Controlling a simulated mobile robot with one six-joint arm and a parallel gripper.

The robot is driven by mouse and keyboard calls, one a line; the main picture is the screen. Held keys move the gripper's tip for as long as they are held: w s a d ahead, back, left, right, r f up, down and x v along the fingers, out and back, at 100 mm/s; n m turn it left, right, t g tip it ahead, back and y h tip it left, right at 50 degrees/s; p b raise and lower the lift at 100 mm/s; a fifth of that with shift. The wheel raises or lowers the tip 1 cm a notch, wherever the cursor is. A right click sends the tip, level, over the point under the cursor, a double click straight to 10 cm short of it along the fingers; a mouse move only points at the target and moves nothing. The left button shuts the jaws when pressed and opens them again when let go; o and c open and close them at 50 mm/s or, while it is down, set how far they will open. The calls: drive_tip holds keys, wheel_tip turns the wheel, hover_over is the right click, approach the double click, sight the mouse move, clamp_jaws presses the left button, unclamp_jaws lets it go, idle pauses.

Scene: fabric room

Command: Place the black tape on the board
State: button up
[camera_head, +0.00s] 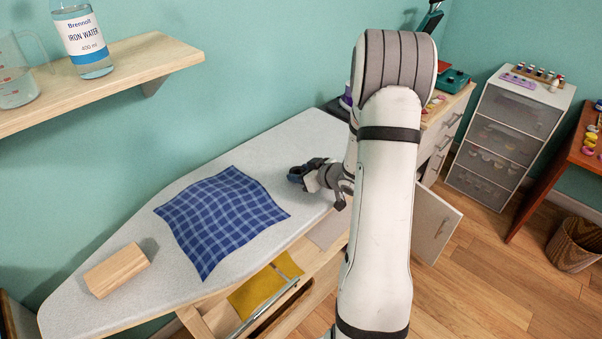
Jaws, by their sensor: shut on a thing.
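The board is a long ironing board (190,282) with a pale grey cover, running from the lower left to the centre. My gripper (299,174) is over the right part of the board, just right of the blue checked cloth. It is shut on a small dark thing that looks like the black tape (296,175). The tape is small and partly hidden by the fingers. I cannot tell whether it touches the board.
A blue checked cloth (222,215) and a wooden block (117,270) lie on the board. A shelf (130,67) with a bottle (82,38) and a glass jug (17,75) overhangs at upper left. Bare board shows between cloth and block. A yellow cloth (262,290) is below.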

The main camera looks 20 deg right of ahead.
drive_tip(key=shift+f, duration=0.1)
drive_tip(key=o, duration=1)
drive_tip(key=shift+c, duration=0.2)
